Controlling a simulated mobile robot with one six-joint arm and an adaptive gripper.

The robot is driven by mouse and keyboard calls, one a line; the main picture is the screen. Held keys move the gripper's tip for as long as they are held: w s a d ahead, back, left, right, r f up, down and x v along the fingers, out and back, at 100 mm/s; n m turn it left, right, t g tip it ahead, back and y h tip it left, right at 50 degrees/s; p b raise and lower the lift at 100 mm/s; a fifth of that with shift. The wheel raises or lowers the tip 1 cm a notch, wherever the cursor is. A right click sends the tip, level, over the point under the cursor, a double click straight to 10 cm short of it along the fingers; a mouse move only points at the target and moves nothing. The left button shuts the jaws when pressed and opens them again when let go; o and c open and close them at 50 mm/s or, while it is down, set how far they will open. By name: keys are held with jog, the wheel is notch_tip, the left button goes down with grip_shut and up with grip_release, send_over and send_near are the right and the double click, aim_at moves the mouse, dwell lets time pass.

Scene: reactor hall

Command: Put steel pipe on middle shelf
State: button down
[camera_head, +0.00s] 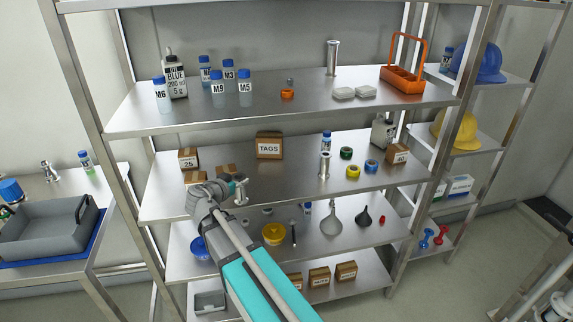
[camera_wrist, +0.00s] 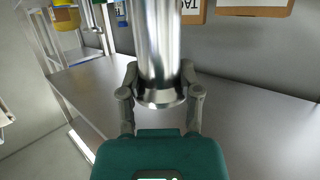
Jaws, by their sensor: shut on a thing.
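My gripper (camera_head: 236,188) is shut on a shiny steel pipe (camera_head: 241,192) with a flanged end. In the head view they are at the front left of the shelf with the TAGS box, the middle shelf (camera_head: 290,185). In the wrist view, the pipe (camera_wrist: 158,45) stands between the two fingers of my gripper (camera_wrist: 160,97), its flange near their tips. Whether the pipe touches the shelf cannot be told. Another upright steel pipe (camera_head: 324,166) stands right of centre on this shelf, and another (camera_head: 332,58) on the shelf above.
The middle shelf also holds a TAGS box (camera_head: 269,146), small cartons (camera_head: 188,158) at left, tape rolls (camera_head: 353,171) and a white jug (camera_head: 383,131) at right. Bare surface lies between my gripper and the standing pipe. A grey bin (camera_head: 45,232) is on the left table.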

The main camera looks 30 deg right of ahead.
jog(key=shift+w+a, duration=0.1)
jog(key=shift+a, duration=0.05)
jog(key=shift+w+r, duration=0.15)
jog(key=shift+r, duration=0.1)
jog(key=w+d+r+m+g+h+p, duration=0.1)
jog(key=w+d+r+g+p, duration=0.1)
jog(key=d, duration=0.5)
jog(key=w+d+r+m+g+p, duration=0.1)
jog(key=w+d+r+m+p, duration=0.1)
jog(key=w+d+r+p, duration=0.2)
jog(key=d+r+p, duration=0.1)
jog(key=d, duration=0.2)
jog(key=shift+w+g+h+p, duration=0.15)
jog(key=shift+g+h+p, duration=0.15)
jog(key=shift+g+h, duration=0.1)
notch_tip(320, 180, down, 6)
jog(key=b, duration=0.6)
jog(key=shift+f, duration=0.15)
jog(key=shift+f+b, duration=1.8)
jog(key=shift+b, duration=0.25)
